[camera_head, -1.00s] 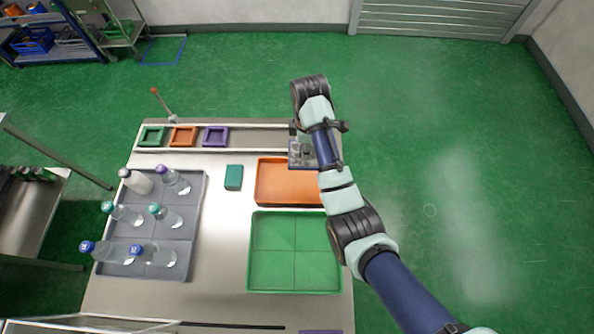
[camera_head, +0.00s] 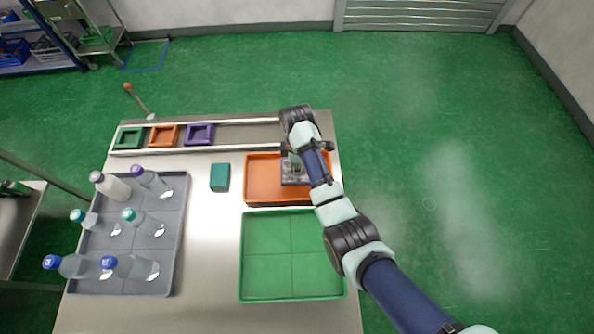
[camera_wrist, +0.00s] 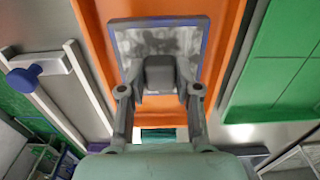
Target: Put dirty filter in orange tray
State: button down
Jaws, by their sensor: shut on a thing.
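The dirty filter (camera_wrist: 188,42) is a grey, smudged panel with a blue-purple edge and a dark grey block handle. My gripper (camera_wrist: 160,88) is shut on that handle in the wrist view. In the head view the filter (camera_head: 293,173) is over the right part of the orange tray (camera_head: 262,180), under my gripper (camera_head: 296,156). The orange tray also shows behind the filter in the wrist view (camera_wrist: 95,30). I cannot tell whether the filter touches the tray floor.
A green tray (camera_head: 275,262) lies in front of the orange tray. A teal block (camera_head: 220,177) lies to its left. A grey tray (camera_head: 170,240) holds several bottles. Small green (camera_head: 130,138), orange (camera_head: 163,136) and purple (camera_head: 199,134) frames line the back rail.

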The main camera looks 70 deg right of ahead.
notch_tip(320, 180, down, 4)
jog(key=shift+f+b, duration=0.1)
jog(key=shift+b, duration=0.35)
jog(key=c, duration=0.8)
grip_release()
notch_tip(320, 180, up, 12)
jog(key=p, duration=0.3)
